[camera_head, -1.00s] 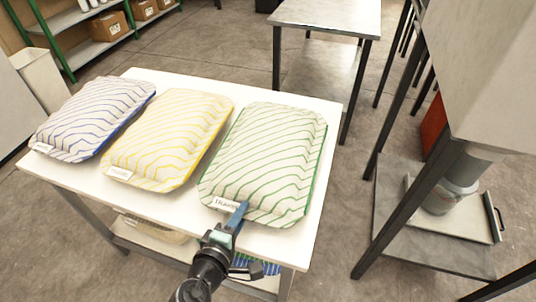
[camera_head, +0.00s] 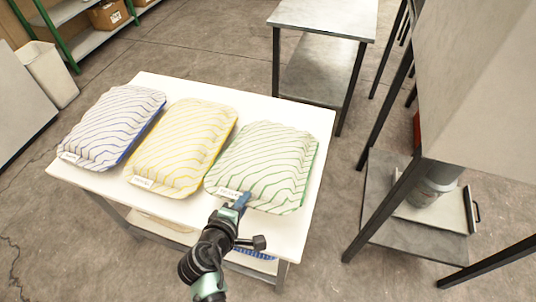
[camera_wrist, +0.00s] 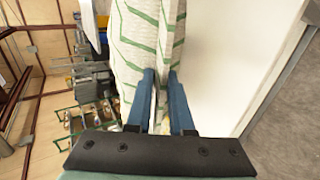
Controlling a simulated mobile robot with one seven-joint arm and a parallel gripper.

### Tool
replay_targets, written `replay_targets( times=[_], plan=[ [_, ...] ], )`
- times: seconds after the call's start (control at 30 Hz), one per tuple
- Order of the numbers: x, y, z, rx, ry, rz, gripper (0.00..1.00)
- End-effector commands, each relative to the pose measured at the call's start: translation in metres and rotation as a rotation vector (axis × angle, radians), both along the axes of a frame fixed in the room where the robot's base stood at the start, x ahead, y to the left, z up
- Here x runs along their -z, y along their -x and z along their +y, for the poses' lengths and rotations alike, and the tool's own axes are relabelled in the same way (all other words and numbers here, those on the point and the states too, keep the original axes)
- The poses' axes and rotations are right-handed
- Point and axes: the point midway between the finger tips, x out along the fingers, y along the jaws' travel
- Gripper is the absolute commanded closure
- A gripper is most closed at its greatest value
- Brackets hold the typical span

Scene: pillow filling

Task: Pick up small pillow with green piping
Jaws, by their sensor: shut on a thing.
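The pillow with green piping (camera_head: 266,163) lies at the right end of the white table, with green wavy stripes and a white label at its near edge. My gripper (camera_head: 241,201) is at that near edge beside the label. In the wrist view the green-striped pillow (camera_wrist: 136,40) reaches down to the blue fingertips of my gripper (camera_wrist: 162,75), which are shut on its edge. The pillow appears to rest on the table. How deep the fingers reach over the edge is hard to tell.
A yellow-striped pillow (camera_head: 183,145) lies close on the left, and a blue-striped pillow (camera_head: 112,127) lies farther left. The white table (camera_head: 312,118) has a bare strip on its right. A metal table (camera_head: 325,18) stands behind. A machine (camera_head: 470,90) stands at the right.

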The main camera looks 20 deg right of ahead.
Motion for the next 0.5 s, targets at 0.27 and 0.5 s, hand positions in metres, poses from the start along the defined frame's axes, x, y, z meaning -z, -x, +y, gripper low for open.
replay_targets(
  times=[0.27, 0.5],
  plan=[
    [-0.038, 0.001, 0.0, 0.002, -0.04, 0.06, 1.0],
    [-0.053, 0.001, 0.0, 0.001, -0.067, 0.098, 1.0]
  ],
)
